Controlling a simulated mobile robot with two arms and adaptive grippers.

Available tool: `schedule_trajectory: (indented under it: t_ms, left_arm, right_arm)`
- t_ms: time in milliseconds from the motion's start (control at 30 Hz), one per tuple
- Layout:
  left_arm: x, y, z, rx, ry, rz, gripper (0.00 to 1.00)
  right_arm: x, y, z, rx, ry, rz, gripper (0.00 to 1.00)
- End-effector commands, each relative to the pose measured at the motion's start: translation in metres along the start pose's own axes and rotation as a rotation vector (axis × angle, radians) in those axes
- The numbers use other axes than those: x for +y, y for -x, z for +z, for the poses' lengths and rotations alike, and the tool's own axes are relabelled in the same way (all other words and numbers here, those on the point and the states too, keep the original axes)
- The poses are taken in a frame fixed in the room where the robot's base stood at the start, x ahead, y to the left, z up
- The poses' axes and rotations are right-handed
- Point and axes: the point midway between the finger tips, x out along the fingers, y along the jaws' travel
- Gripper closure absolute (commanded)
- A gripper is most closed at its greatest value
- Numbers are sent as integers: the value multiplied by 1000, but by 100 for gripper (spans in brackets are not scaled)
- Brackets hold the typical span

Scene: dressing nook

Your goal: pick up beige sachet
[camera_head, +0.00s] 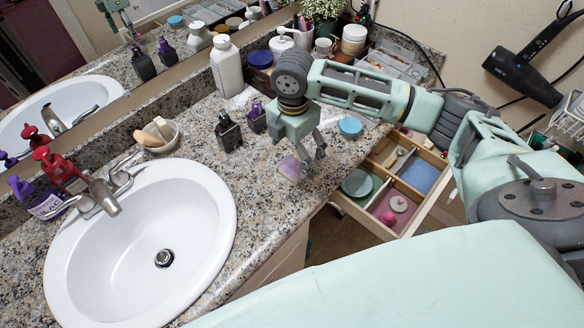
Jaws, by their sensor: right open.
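My right gripper (311,160) points down over the granite counter (255,203), close to its front edge, with its fingers apart. A small pale pink, partly see-through item (289,169) lies on the counter just left of the fingertips. I cannot tell whether they touch it. I cannot make out a clearly beige sachet. The open drawer (414,222) right of the gripper has compartments with small items, too small to name surely. My left gripper is not in view.
The white sink (205,235) fills the left. A dark bottle (228,132), a purple bottle (257,118) and a white bottle (227,68) stand behind the gripper. A blue round item (350,127) lies to its right. A hair dryer (522,75) hangs on the wall.

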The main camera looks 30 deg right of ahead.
Motion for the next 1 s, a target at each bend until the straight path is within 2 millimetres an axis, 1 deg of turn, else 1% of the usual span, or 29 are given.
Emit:
schedule_trajectory:
  t_ms: [33,167,300,400,500,700,767,1000]
  left_arm:
    - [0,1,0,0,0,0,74]
    - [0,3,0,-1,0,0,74]
    - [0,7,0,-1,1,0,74]
    - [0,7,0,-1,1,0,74]
    - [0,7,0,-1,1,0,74]
    - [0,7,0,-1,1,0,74]
    - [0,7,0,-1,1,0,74]
    - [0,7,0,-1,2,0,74]
  right_arm:
    - [0,-7,-1,2,-1,-2,16]
    - [2,-21,0,1,-1,-1,16]
    - [4,-43,2,1,-2,-1,16]
    - [4,-56,1,1,-1,0,16]
    - [4,-62,1,0,0,1,16]
    - [4,-62,2,0,0,2,16]
    - [4,-62,2,0,0,2,19]
    - [5,-62,2,0,0,2,40]
